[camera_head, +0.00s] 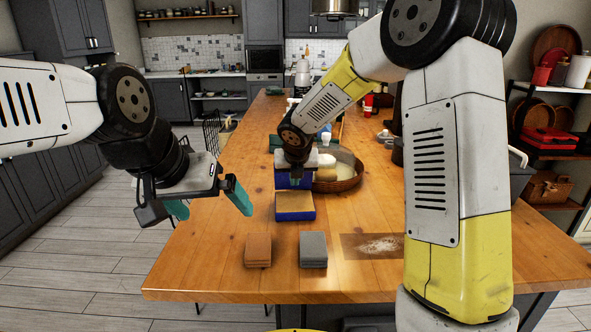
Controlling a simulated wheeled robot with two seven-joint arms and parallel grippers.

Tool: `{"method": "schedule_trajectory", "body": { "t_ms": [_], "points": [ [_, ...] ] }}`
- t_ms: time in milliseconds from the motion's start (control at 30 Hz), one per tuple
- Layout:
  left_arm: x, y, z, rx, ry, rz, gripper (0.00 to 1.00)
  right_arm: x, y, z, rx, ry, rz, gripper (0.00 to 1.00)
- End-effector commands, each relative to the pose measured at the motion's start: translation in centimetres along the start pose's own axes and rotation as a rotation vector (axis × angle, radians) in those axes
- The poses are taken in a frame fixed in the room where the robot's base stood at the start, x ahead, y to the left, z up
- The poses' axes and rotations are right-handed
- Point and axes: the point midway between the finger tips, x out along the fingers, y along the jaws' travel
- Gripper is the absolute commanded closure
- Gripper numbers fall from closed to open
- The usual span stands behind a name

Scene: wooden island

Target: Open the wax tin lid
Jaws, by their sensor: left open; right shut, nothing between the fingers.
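A blue box with a tan top (295,208) sits on the wooden island (210,262); it may be the wax tin. I cannot tell which is the tin, or pick out a separate lid. My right gripper (297,174) points down in front of or over the rear box, shut and empty; whether it touches the box is unclear. My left gripper (209,203) is open and empty, left of the boxes, near the island's left edge.
A brown block (258,250) and a grey block (313,249) lie near the front edge. Right of them is a brown patch with white powder (372,246). My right arm hides part of the island's right side.

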Motion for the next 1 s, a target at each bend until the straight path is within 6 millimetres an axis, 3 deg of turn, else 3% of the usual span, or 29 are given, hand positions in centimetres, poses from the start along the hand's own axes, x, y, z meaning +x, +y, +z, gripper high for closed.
{"method": "schedule_trajectory", "body": {
  "t_ms": [100,267,1000],
  "points": [
    [0.0,0.0,0.0,0.0,0.0,0.0,0.0,0.2,0.0,2.3,0.005,-0.006,0.001,1.0],
    [0.0,0.0,0.0,0.0,0.0,0.0,0.0,0.5,0.0,3.5,0.003,-0.005,0.001,1.0],
    [0.0,0.0,0.0,0.0,0.0,0.0,0.0,0.6,-0.1,5.0,0.004,-0.004,0.0,1.0]
  ]
}}
